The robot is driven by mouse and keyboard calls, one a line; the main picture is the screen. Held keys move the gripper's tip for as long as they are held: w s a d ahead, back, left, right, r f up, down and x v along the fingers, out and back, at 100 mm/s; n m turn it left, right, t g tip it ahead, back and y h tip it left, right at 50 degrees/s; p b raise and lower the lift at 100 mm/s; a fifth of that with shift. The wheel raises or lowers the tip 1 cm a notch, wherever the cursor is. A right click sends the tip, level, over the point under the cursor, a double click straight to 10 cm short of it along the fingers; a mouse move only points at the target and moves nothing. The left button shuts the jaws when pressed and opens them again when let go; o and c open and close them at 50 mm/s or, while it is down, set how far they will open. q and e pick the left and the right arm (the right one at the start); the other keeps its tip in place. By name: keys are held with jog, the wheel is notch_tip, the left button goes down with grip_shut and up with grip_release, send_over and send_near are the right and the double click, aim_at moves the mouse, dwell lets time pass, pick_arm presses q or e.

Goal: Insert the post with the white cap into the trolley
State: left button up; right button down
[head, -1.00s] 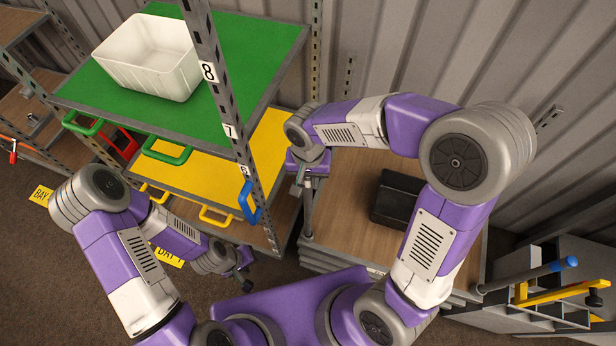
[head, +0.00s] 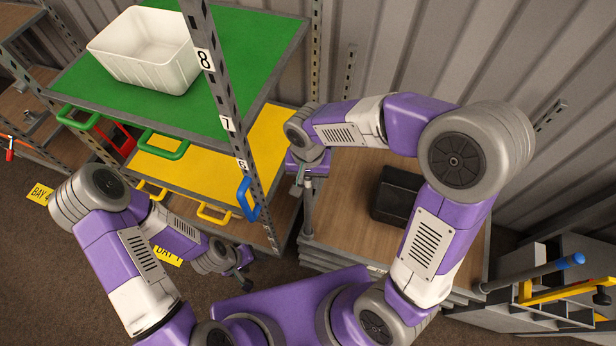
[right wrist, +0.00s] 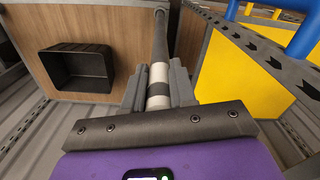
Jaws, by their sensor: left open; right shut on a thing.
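The trolley (head: 345,225) has a wooden deck with a grey edge and stands right of the shelf unit. My right gripper (head: 300,178) is above its left edge. It is shut on a grey post (head: 308,208), which runs down toward the trolley's near left corner. In the right wrist view the post (right wrist: 160,45) lies between both fingers (right wrist: 158,92), with white bands near the grip. Its far end reaches the deck's edge; I cannot tell whether it is seated. The cap itself is not clear. My left gripper (head: 245,284) is open and empty, low at the left.
A black bin (head: 398,195) sits on the trolley deck. The shelf unit's perforated upright (head: 228,125), blue handle (head: 247,199) and yellow shelf (head: 265,150) stand close left of my right gripper.

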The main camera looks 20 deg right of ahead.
jog(key=shift+f+b, duration=0.7)
jog(key=shift+f, duration=0.15)
jog(key=c, duration=0.8)
grip_release()
jog(key=shift+c, duration=0.2)
jog(key=shift+r, duration=0.1)
notch_tip(320, 180, up, 5)
jog(key=p, duration=0.4)
